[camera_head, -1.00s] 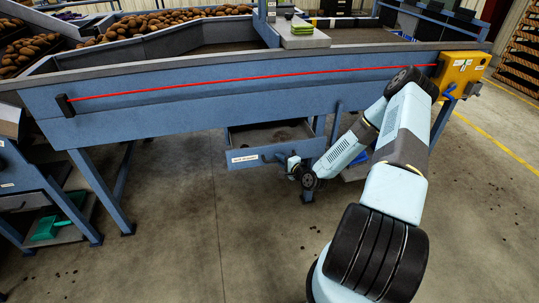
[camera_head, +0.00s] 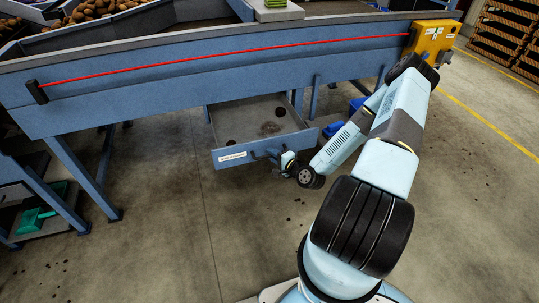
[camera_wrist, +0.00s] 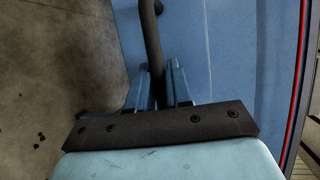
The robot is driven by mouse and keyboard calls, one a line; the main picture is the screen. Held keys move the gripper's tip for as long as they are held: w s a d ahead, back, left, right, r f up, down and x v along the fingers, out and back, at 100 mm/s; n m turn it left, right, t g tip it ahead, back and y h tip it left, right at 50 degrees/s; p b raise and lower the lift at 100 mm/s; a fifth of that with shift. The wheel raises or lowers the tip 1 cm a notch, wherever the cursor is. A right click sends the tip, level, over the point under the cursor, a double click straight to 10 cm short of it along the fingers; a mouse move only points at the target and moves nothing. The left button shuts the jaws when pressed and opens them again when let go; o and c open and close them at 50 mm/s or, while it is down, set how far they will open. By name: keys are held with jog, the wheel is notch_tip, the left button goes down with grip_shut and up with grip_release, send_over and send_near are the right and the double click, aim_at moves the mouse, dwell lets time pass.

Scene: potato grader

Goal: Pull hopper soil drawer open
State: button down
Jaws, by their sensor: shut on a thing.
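The hopper soil drawer (camera_head: 228,156) is a blue-fronted, grey-lined drawer under the blue hopper. It stands well out from the frame, and dark soil clumps lie on its floor. A white label is on the left of its front. My gripper (camera_head: 281,158) is at the right part of the drawer front, on its dark bar handle. In the wrist view my gripper (camera_wrist: 160,88) has its two blue fingers close on either side of the dark handle bar (camera_wrist: 151,40).
The blue hopper side (camera_head: 200,90) with a red cord runs above the drawer. A yellow control box (camera_head: 433,41) is at its right end. A blue leg (camera_head: 85,175) and a green scoop (camera_head: 35,219) are at left.

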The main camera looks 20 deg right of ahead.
jog(key=shift+d+f, duration=0.25)
jog(key=c, duration=1.3)
grip_release()
jog(key=shift+o, duration=0.9)
jog(key=shift+a+r, duration=0.1)
jog(key=shift+a, duration=0.15)
jog(key=v, duration=1.3)
jog(key=shift+s+d, duration=0.2)
jog(key=shift+s, duration=0.15)
jog(key=shift+w+d, duration=0.1)
